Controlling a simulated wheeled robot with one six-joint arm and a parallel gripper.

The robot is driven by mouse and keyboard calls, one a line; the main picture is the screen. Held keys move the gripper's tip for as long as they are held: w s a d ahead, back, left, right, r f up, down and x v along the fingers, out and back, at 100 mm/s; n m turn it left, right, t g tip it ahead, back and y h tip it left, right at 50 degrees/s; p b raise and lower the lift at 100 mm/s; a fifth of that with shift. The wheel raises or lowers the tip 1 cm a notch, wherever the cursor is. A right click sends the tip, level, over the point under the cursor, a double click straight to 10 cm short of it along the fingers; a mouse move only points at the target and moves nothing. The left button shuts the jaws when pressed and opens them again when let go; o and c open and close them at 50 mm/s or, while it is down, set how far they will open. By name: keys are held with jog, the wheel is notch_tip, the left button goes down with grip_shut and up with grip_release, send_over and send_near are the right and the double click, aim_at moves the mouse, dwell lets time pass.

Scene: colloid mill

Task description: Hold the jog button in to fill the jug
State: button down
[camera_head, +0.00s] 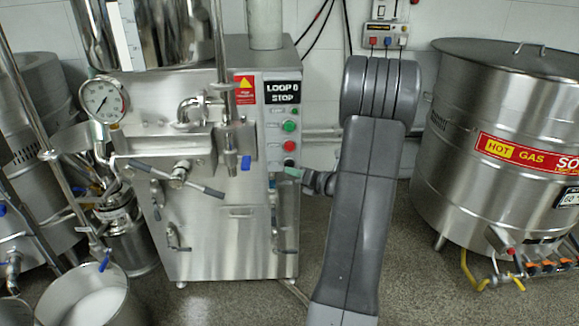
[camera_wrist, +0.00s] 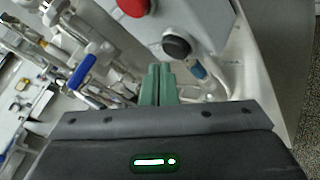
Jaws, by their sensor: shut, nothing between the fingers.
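The steel mill cabinet (camera_head: 225,240) has a control panel with a display reading LOOP 0 STOP (camera_head: 282,92). Below it are a green button (camera_head: 289,126), a red button (camera_head: 289,146) and a black button (camera_head: 289,162), likely the jog button. In the wrist view the black button (camera_wrist: 177,45) sits below the red button (camera_wrist: 134,5). My gripper (camera_head: 280,170) has green fingers, shut and empty, just below the black button. In the wrist view the fingertips (camera_wrist: 158,68) appear slightly short of it; contact cannot be told. I cannot identify the jug for sure; a steel pail (camera_head: 128,308) holds white liquid.
A pressure gauge (camera_head: 103,100) and blue-handled valves (camera_head: 246,163) stand left of the panel. A large steel pot marked HOT GAS (camera_head: 455,110) stands at right. A wall box with switches (camera_head: 388,35) is behind my arm. Floor between cabinet and pot is open apart from my arm.

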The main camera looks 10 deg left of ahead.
jog(key=shift+w, duration=0.1)
dwell(0.7)
jog(key=shift+w+a+p, duration=0.1)
jog(key=shift+w+p, duration=0.2)
jog(key=shift+w+a, duration=0.1)
jog(key=shift+w, duration=0.4)
dwell(6.5)
